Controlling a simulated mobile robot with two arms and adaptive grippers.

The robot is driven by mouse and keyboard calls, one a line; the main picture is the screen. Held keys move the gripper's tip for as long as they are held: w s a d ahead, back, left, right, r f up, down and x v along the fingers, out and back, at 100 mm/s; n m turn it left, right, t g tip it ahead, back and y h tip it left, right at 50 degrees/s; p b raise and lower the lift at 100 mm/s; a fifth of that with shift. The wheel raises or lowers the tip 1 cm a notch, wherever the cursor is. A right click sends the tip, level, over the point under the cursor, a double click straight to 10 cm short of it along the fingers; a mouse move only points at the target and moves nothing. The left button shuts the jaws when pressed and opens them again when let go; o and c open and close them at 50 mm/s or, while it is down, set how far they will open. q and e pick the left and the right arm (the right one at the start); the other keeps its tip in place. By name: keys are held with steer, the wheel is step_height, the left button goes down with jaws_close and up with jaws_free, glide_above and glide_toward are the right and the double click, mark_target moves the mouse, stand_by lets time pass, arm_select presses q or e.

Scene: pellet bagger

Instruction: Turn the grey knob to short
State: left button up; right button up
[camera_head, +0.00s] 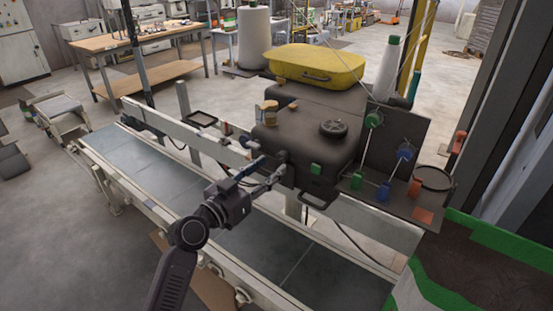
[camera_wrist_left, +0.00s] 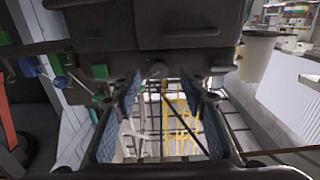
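The dark bagging machine (camera_head: 310,115) stands behind the conveyor. A small grey knob (camera_head: 281,157) sits on its front face, partly hidden by my fingertips. It seems to show in the left wrist view (camera_wrist_left: 158,70) too, just past and between the fingertips, but its setting marks are too small to read. My left gripper (camera_head: 271,168) is open at this face, with one finger on each side of the knob. In the left wrist view the gripper (camera_wrist_left: 164,82) has both blue pads well apart and nothing clearly held. My right gripper is not in view.
The conveyor belt (camera_head: 240,231) runs below my left arm. A green button block (camera_head: 316,169) and a black handle (camera_head: 314,200) are right of the gripper. Coloured levers (camera_head: 385,190) stand at right.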

mark_target(280, 159)
arm_select(q)
steer(key=shift+p+x, duration=0.35)
steer(key=shift+x, duration=1.65)
jaws_close()
